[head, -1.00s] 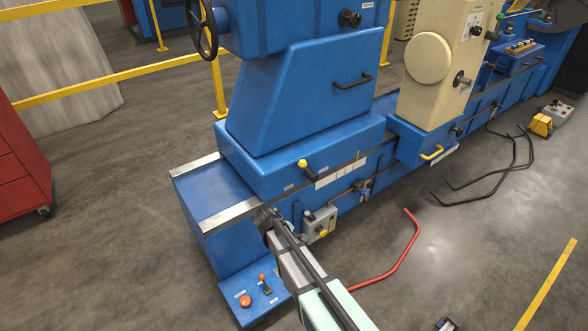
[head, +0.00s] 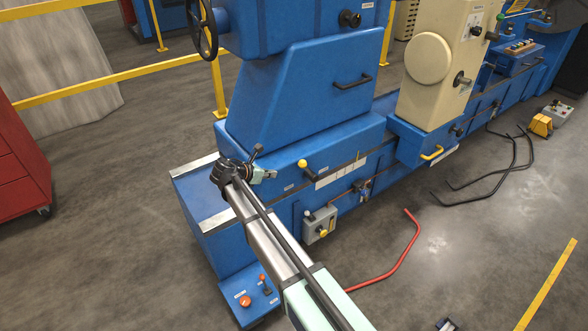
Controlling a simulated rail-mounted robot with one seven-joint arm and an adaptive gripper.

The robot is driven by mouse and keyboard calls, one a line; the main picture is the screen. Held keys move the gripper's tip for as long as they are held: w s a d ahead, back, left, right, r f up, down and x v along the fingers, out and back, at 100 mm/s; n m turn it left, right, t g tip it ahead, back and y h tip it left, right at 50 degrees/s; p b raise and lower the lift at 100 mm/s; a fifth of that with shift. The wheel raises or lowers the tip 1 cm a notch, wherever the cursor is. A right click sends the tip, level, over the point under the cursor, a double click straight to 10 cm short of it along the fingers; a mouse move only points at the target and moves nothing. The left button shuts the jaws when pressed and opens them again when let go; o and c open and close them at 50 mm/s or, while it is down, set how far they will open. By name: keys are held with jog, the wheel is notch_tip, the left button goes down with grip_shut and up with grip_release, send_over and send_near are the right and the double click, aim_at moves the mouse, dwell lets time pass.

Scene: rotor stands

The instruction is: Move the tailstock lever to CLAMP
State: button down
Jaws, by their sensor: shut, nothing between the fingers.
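The tailstock (head: 300,100) is the tall blue housing on the bed. Its lever (head: 307,169) has a yellow knob and a short dark arm, on the front of the blue base. The knob points up and to the left from its pivot. Small labels (head: 289,188) sit beside it, too small to read. My gripper (head: 274,175) is in front of the base, a short way left of the lever, with its fingers pointing right. It is shut and empty, and appears apart from the lever.
A black handle (head: 353,83) is above. A cream headstock (head: 437,65) stands right.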

jog(key=p, duration=0.2)
send_near(306, 169)
notch_tip(306, 169, down, 2)
jog(key=w, duration=0.1)
jog(key=shift+w+d+p, duration=0.3)
jog(key=shift+w+d, duration=0.15)
jog(key=shift+w, duration=0.2)
jog(key=shift+r, duration=0.15)
